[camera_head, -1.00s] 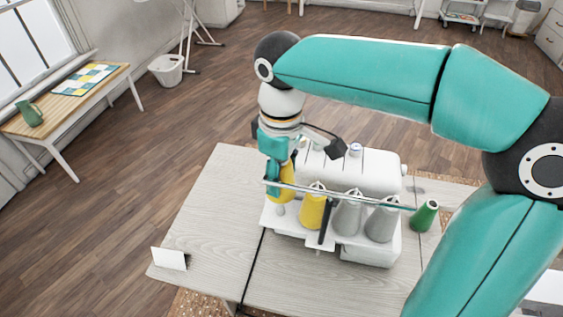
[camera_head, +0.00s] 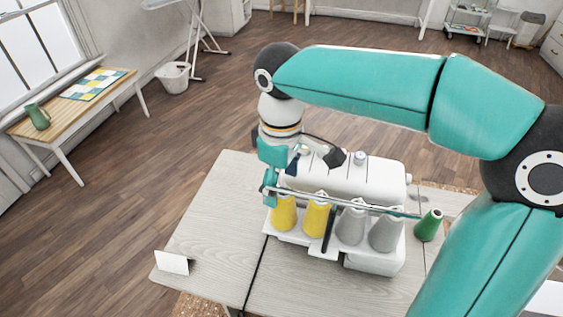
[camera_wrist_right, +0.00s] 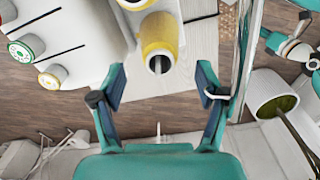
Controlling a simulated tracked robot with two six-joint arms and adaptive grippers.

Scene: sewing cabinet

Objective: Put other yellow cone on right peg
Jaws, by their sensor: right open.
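Two yellow cones stand upright side by side on the white machine's thread stand in the head view: the left one (camera_head: 284,214) and the one beside it (camera_head: 316,220). My right gripper (camera_head: 279,178) is just above and behind the left yellow cone. In the right wrist view the open gripper (camera_wrist_right: 160,82) is empty, with a yellow cone (camera_wrist_right: 158,32) just beyond its fingertips and apart from them. Two grey cones (camera_head: 351,226) (camera_head: 386,231) fill the right side of the stand. The pegs under the cones are hidden. My left gripper is not in view.
The white sewing machine (camera_head: 345,180) stands on the pale wooden table (camera_head: 215,225). A thin thread-guide bar (camera_head: 340,206) crosses above the cones. A green cone (camera_head: 428,225) stands to the right and a white card (camera_head: 172,262) at the left. The table's left part is otherwise clear.

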